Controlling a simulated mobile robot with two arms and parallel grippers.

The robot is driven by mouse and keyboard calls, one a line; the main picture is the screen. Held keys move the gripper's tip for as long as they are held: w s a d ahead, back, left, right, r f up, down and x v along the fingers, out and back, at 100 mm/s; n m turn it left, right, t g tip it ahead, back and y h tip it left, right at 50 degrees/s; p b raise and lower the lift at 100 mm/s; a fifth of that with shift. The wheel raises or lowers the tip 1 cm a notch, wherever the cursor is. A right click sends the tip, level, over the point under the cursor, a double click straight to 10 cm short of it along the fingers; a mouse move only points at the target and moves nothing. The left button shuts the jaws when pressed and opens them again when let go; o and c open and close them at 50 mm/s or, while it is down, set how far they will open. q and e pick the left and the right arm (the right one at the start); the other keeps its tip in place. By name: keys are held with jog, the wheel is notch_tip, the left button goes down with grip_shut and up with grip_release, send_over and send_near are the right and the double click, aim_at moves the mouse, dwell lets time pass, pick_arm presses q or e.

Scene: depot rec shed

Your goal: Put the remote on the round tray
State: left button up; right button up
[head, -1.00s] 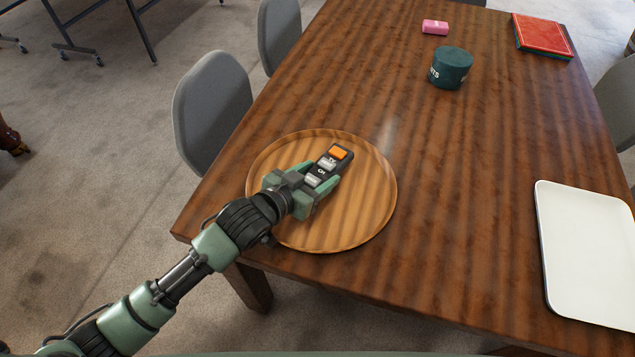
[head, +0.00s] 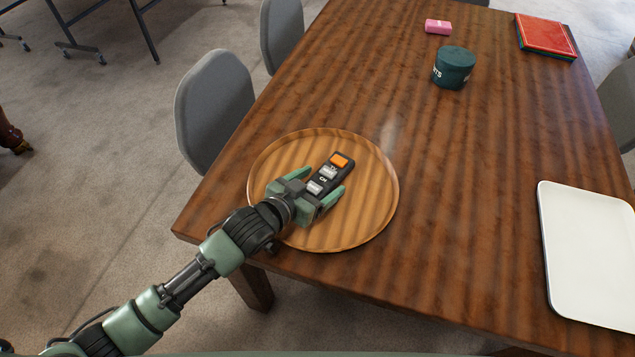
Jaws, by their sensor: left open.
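The round wooden tray (head: 365,215) lies near the left front corner of the table. The gripper's palm hides the near end of the remote. My right gripper is not in view.
A white rectangular tray (head: 590,255) lies at the table's right. Grey chairs (head: 214,108) line the left side. The table's (head: 470,180) middle is clear.

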pick_arm(q)
jog(key=shift+r, duration=0.25)
jog(key=v, duration=1.2)
jog(key=shift+f, duration=0.1)
